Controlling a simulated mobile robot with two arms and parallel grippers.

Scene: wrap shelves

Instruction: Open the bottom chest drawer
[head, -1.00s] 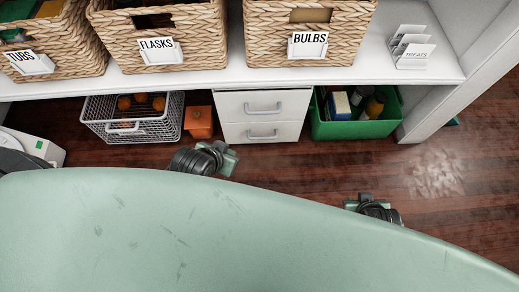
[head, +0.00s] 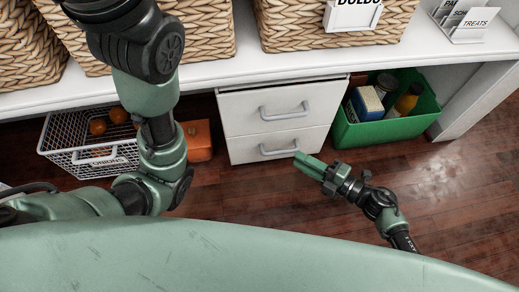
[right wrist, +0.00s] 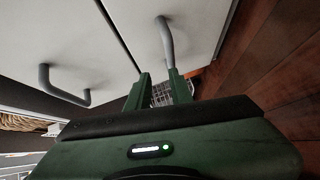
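The white drawer chest (head: 230,110) stands under the shelf, with two drawers that look closed. The bottom drawer (head: 243,150) has a grey bar handle (head: 280,148); that handle also shows in the right wrist view (right wrist: 166,40). My right gripper (head: 298,160) is just in front of the chest, at the right end of the bottom handle. In the right wrist view its two fingers (right wrist: 158,78) are apart, with the handle's near end close to the right fingertip. Contact cannot be told. My left arm rises in front of the shelf; its gripper is outside the head view.
A wire basket (head: 63,133) with orange items and an orange box (head: 200,146) stand left of the chest. A green bin (head: 385,130) with containers stands close on its right. Wicker baskets (head: 330,42) sit on the shelf (head: 320,68). The wooden floor (head: 240,195) before the chest is clear.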

